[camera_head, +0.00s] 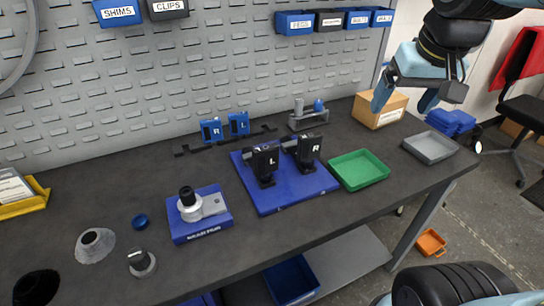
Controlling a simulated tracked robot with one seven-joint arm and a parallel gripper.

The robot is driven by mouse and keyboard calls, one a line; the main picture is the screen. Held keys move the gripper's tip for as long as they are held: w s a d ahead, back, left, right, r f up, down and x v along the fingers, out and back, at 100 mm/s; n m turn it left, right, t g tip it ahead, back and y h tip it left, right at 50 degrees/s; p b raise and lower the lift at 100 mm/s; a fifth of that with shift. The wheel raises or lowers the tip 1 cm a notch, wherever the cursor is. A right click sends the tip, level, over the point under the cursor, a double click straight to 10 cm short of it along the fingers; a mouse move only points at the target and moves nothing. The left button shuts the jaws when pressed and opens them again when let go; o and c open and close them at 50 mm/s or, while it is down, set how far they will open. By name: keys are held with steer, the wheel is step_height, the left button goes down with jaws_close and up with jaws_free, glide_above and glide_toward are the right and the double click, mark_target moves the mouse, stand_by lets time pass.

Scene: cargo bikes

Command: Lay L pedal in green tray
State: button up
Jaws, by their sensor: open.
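A black pedal-like block marked L (265,159) stands on a dark stem on the blue board (268,200) in the middle of the bench. A similar black block marked R (308,147) stands to its right. Two blue pieces marked R (212,131) and L (239,124) stand behind the board; I cannot tell exactly what they are. The green tray (359,170) lies empty just right of the board. My gripper (402,105) is open and empty, high at the upper right, well apart from the pedals and the tray.
A cardboard box (380,110) and a grey tray (430,147) are at the bench's right end. A grey metal fixture (308,115) stands behind the board. A blue block with a metal part (201,215) is at left. Wall bins (335,20) hang above. The bench front beside the green tray is clear.

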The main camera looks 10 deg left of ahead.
steer(key=shift+o, duration=1)
steer(key=w+a+f+n+g, duration=0.1)
steer(key=w+a, duration=0.2)
steer(key=a, duration=0.3)
steer(key=w+a+n+g, duration=0.1)
steer(key=w+a, duration=0.1)
steer(key=a, duration=0.4)
steer(key=shift+w+a+f+n, duration=0.25)
steer(key=shift+w+f+n, duration=0.15)
steer(key=n+g, duration=0.2)
glide_toward(266, 146)
steer(key=shift+h, duration=0.3)
steer(key=f, duration=0.7)
steer(key=shift+w+a, duration=0.25)
steer(key=shift+s+a+f, duration=0.1)
steer(key=shift+f, duration=1.25)
steer(key=shift+s+f, duration=0.1)
steer(key=shift+f, duration=1.25)
steer(key=shift+r, duration=0.15)
steer(key=c, duration=1.2)
